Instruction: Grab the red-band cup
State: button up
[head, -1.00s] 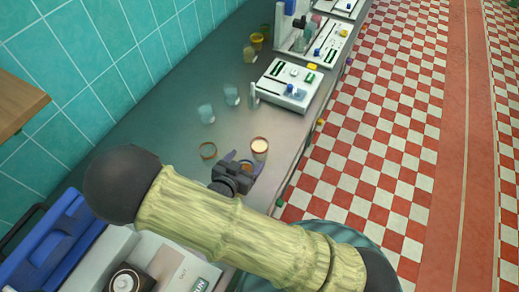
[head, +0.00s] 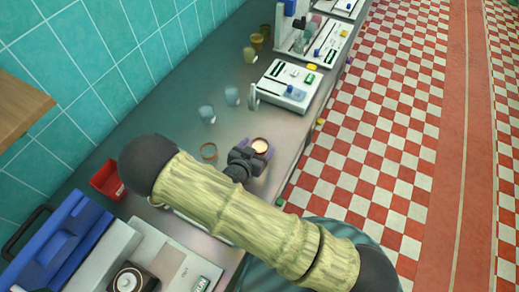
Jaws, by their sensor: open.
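A cup with a reddish rim and pale inside (head: 260,145) stands on the grey counter (head: 178,125). Its lower part is hidden behind my gripper. A second, clear cup with a brownish-red rim (head: 208,151) stands to its left, apart from it. I cannot tell the exact band colours at this size. My gripper (head: 254,150) is open, right at the nearer side of the first cup, its fingers at either side of it. I cannot tell whether they touch it.
Two bluish clear cups (head: 206,113) (head: 232,95) and yellowish cups (head: 249,54) stand farther back. A white device (head: 288,86) sits beyond on the right. A red box (head: 107,180) and blue case (head: 66,245) are at the left. The counter's right edge is close.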

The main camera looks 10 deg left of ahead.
jog(key=shift+w+f, duration=0.2)
jog(key=shift+w, duration=0.15)
jog(key=shift+s+r, duration=0.25)
jog(key=shift+s, duration=0.15)
jog(key=shift+w+f, duration=0.1)
jog(key=shift+w, duration=0.05)
jog(key=c, duration=1.4)
jog(key=shift+c, duration=0.2)
notch_tip(320, 180, up, 10)
jog(key=b, duration=0.1)
jog(key=shift+b, duration=0.35)
